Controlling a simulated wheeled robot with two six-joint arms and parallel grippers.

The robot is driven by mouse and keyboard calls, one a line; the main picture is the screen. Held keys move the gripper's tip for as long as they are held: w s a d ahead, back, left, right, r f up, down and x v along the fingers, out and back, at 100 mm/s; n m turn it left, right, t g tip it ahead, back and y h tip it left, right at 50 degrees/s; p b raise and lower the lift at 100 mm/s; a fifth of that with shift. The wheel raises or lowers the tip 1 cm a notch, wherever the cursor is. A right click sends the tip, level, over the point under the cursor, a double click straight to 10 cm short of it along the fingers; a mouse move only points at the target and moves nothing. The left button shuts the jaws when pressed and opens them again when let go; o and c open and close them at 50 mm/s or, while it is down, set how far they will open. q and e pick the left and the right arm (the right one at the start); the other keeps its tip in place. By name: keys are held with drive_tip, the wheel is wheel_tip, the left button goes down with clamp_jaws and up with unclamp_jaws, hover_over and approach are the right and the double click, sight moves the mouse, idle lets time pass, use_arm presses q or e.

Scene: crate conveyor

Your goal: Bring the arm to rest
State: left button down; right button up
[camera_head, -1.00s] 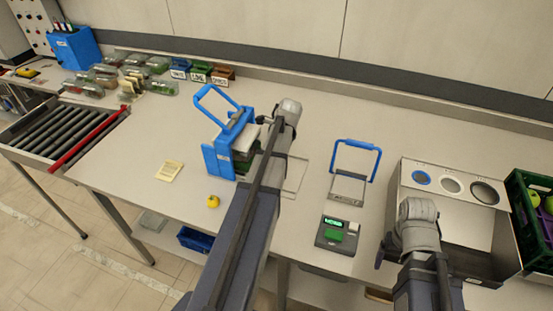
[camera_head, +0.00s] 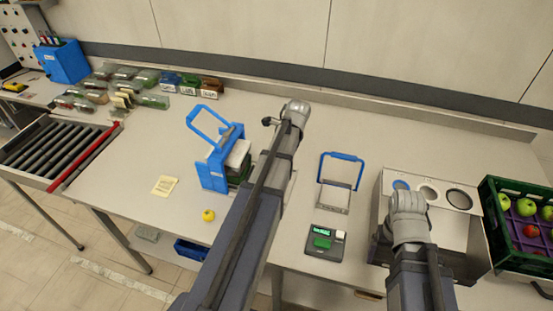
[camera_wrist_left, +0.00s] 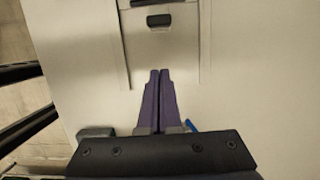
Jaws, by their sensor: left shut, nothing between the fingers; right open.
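My left arm (camera_head: 262,195) reaches up over the table between a blue upright holder and a blue-handled frame. Its gripper is mostly hidden behind the wrist in the head view. In the left wrist view my left gripper (camera_wrist_left: 159,75) is shut, with its purple fingers together and nothing between them, above the pale table top. My right arm's wrist (camera_head: 408,215) is in front of a metal box with round openings. A dark part of my right gripper (camera_head: 379,236) shows at the wrist's left side. It is open; its fingertips are not clearly visible.
The blue holder (camera_head: 211,168) stands left of my left arm. The blue-handled frame (camera_head: 341,158) and a scale (camera_head: 325,243) lie between the arms. The metal box (camera_head: 383,192) and a green apple crate (camera_head: 490,215) are at the right. A yellow fruit (camera_head: 208,215) lies at the front left.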

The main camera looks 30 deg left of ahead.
use_arm(q)
drive_tip(key=shift+p+v, duration=0.45)
drive_tip(key=shift+v, duration=0.3)
drive_tip(key=s+d+f+n+b, duration=0.1)
drive_tip(key=s+d+n, duration=0.2)
drive_tip(key=d, duration=0.6)
drive_tip(key=s+d+f+n+h+b, duration=0.1)
drive_tip(key=s+d+n, duration=0.3)
drive_tip(key=s+d, duration=0.4)
drive_tip(key=s+d+f+n+b, duration=0.2)
drive_tip(key=s+d+n, duration=0.2)
drive_tip(key=d, duration=0.8)
drive_tip(key=shift+s+f, duration=0.25)
drive_tip(key=shift+s, duration=0.4)
drive_tip(key=shift+s+d+h, duration=0.1)
drive_tip(key=shift+d+h, duration=0.1)
drive_tip(key=shift+h, duration=0.1)
